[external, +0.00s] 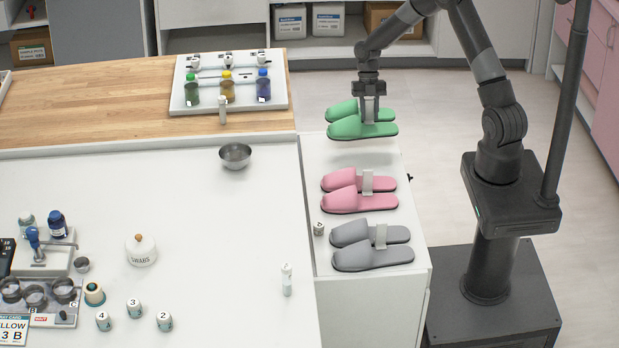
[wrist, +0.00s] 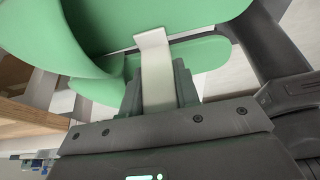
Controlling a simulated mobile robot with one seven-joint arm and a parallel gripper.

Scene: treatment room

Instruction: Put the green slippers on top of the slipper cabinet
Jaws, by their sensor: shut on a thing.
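The green slippers (external: 361,127) are a pair joined by a white clip. My gripper (external: 369,117) comes down from above and is shut on them at the clip. In the wrist view the green slippers (wrist: 150,25) fill the top, with the white clip (wrist: 156,75) between my gripper's fingers (wrist: 158,88). The slipper cabinet (external: 316,165) is the narrow white unit beside the large white table. The slippers are over its far end; they look slightly above the top, but I cannot tell the gap exactly.
Pink slippers (external: 357,201) and grey slippers (external: 370,256) with clips lie on the cabinet top nearer the camera. A small white numbered container (external: 319,229) stands by the cabinet's left edge. A metal bowl (external: 235,156) is on the table to the left.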

